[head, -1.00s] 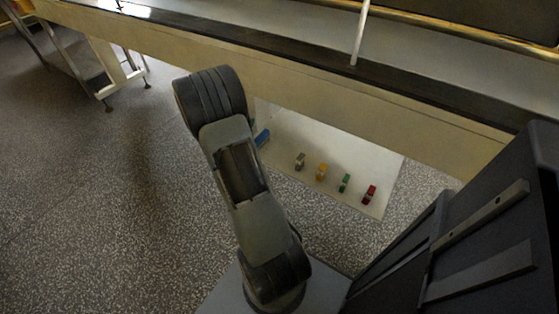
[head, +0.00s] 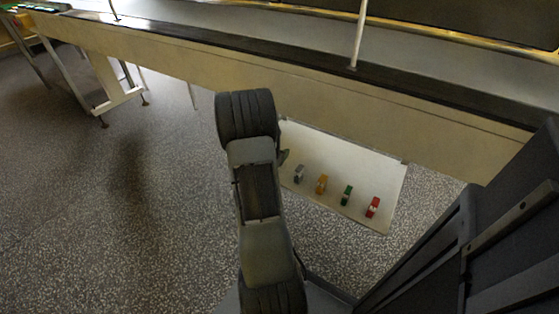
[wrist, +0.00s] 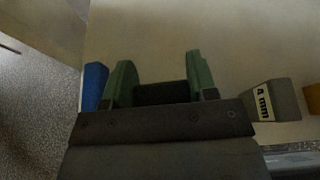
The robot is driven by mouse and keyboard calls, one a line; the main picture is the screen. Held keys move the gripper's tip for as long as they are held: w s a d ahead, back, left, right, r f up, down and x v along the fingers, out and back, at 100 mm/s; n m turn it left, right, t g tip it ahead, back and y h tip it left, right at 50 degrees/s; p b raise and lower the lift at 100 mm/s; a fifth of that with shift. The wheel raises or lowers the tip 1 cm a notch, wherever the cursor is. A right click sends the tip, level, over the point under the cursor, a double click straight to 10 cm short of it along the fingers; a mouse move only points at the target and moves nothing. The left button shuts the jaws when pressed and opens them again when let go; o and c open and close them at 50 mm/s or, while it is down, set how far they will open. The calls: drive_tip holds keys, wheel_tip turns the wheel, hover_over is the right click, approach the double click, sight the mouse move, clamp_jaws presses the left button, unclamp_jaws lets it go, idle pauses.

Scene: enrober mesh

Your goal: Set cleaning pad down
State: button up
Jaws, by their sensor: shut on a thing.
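In the wrist view, my gripper (wrist: 162,80) has two green fingers shut on a dark pad (wrist: 163,94), which looks like the cleaning pad. The pad spans the gap between the fingers, and its lower part is hidden by the gripper body. The gripper is over a pale board (wrist: 235,45); I cannot tell whether the pad touches it. In the head view, a bit of green finger (head: 284,157) shows past my arm at the board's left side, and the pad is hidden.
On the board (head: 330,210) stand a grey block (head: 299,174), a yellow one (head: 321,184), a green one (head: 347,195) and a red one (head: 373,207). A blue block (wrist: 95,84) is close left of the fingers. A long beam (head: 400,115) runs above the board.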

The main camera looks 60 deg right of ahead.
drive_tip(key=shift+s+d+f+b, duration=0.15)
drive_tip(key=shift+f+b, duration=0.3)
drive_tip(key=shift+f, duration=0.45)
drive_tip(key=shift+s+a+f+b, duration=0.1)
drive_tip(key=shift+f+b, duration=0.3)
drive_tip(key=shift+f, duration=0.5)
drive_tip(key=shift+f, duration=0.2)
drive_tip(key=o, duration=0.9)
drive_tip(key=shift+r, duration=0.1)
